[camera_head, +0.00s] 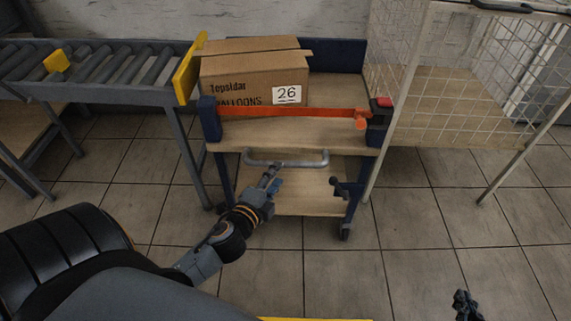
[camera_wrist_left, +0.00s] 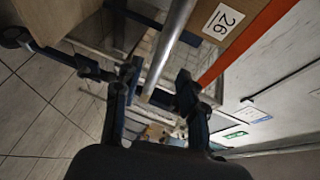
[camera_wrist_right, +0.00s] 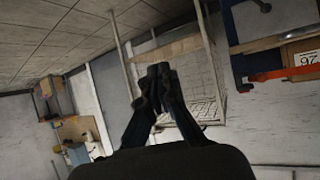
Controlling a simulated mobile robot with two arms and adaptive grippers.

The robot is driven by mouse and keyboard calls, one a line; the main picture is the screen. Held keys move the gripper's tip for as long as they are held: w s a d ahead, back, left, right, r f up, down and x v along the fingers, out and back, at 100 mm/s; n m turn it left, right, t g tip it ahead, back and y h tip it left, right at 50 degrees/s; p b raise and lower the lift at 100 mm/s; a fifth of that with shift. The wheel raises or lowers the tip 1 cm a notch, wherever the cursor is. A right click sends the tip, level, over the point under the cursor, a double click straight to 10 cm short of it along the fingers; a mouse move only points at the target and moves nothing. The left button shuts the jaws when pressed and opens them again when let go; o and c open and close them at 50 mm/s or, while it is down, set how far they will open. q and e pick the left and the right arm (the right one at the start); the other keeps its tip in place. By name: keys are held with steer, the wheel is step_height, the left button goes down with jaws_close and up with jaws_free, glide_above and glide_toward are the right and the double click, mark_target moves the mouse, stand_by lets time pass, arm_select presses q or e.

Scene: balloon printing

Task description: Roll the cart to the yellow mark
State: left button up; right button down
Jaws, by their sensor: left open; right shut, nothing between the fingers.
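The cart (camera_head: 335,135) has wooden shelves, blue posts and an orange bar, and stands between the roller conveyor and a wire cage. Its grey handle (camera_head: 312,161) faces me; it also shows in the left wrist view (camera_wrist_left: 172,45). A yellow strip (camera_head: 315,319), apparently the mark on the floor, is cut off by the head view's bottom edge. My left gripper (camera_head: 271,178) is open at the left part of the handle, with the bar between its fingers (camera_wrist_left: 158,85); contact cannot be told. My right gripper (camera_head: 464,301) is shut and empty, low at the right (camera_wrist_right: 158,72).
A cardboard balloon box (camera_head: 255,75) labelled 26 sits on the cart's top shelf. The roller conveyor (camera_head: 120,68) with yellow end plates is close at the left. The wire cage (camera_head: 465,70) stands close at the right. The tiled floor (camera_head: 420,240) in front is clear.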

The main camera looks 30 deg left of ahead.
mark_target(286, 164)
arm_select(q)
steer(key=x, duration=0.5)
steer(key=shift+w+f+b, duration=0.1)
steer(key=shift+w+b, duration=0.2)
steer(key=shift+b, duration=0.05)
steer(key=shift+w+a+f, duration=0.1)
steer(key=shift+w, duration=0.4)
arm_select(e)
steer(key=shift+w+a+r+t+y, duration=0.2)
steer(key=shift+w+r+t, duration=0.2)
steer(key=shift+r, duration=0.2)
steer(key=shift+w+a+r+t+y, duration=0.1)
steer(key=shift+w+a+r+t, duration=0.1)
steer(key=shift+w+r+t, duration=0.3)
steer(key=shift+w+a+r+t+y, duration=0.1)
steer(key=shift+w+a+r+t, duration=0.15)
steer(key=shift+r, duration=0.4)
arm_select(q)
jaws_close()
